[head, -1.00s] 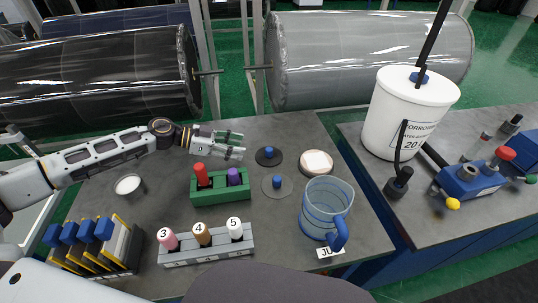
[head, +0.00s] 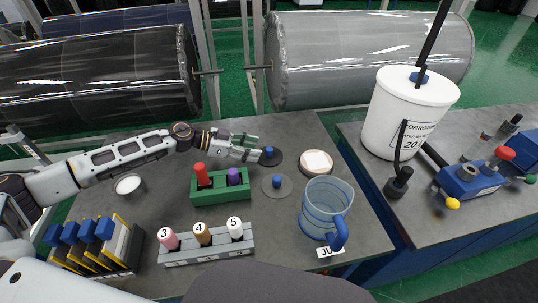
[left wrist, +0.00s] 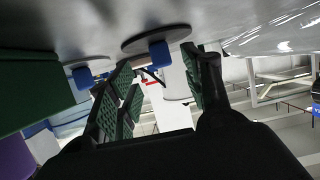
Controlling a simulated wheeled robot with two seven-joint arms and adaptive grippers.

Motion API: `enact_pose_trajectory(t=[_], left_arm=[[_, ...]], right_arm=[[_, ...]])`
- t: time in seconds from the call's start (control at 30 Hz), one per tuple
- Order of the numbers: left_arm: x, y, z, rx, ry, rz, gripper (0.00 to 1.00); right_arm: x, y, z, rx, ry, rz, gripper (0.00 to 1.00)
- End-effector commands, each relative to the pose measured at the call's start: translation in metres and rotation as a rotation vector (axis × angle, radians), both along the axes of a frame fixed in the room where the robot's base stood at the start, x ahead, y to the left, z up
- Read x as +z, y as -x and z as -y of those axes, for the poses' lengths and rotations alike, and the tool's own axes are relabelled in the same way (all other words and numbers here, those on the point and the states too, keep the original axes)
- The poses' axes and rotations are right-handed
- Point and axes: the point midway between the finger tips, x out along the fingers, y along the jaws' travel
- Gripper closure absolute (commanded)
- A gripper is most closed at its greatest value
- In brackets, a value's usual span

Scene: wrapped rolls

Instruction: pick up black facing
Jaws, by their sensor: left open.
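The black facing (head: 277,161) is a thin dark disc with a blue knob (head: 269,151) on top, lying on the grey table. In the left wrist view the black disc (left wrist: 133,46) and its blue knob (left wrist: 159,55) show just beyond and between the fingers. My left gripper (head: 258,148) is open at the left edge of the black disc, its fingertips close to the knob. In the left wrist view the open fingers (left wrist: 163,75) have green pads and nothing between them is held. My right gripper is not in view.
A grey disc with a blue knob (head: 277,182) lies just in front. A green block (head: 222,190) with red and purple pegs stands front left. A white round item (head: 316,161) and a blue jug (head: 327,208) are to the right. A shallow white dish (head: 128,185) is left.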

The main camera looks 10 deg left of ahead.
Motion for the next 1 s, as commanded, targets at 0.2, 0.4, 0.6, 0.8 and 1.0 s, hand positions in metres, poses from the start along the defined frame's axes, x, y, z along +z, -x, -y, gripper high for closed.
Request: enact_pose_trajectory(t=[0.2, 0.4, 0.6, 0.8, 1.0], left_arm=[[-0.001, -0.002, 0.005, -0.001, 0.001, 0.0, 0.5], [-0.004, -0.009, 0.019, -0.003, 0.001, 0.0, 0.5], [-0.009, -0.017, 0.034, -0.002, 0.001, 0.0, 0.5], [-0.014, -0.021, 0.044, 0.0, 0.0, -0.001, 0.5], [-0.014, -0.022, 0.045, 0.0, 0.0, -0.001, 0.5]], right_arm=[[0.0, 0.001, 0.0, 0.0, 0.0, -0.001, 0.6], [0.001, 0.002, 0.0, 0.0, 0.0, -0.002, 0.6], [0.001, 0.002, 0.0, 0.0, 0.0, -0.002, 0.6], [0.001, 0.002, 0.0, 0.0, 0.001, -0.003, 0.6], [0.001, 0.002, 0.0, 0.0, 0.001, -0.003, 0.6]])
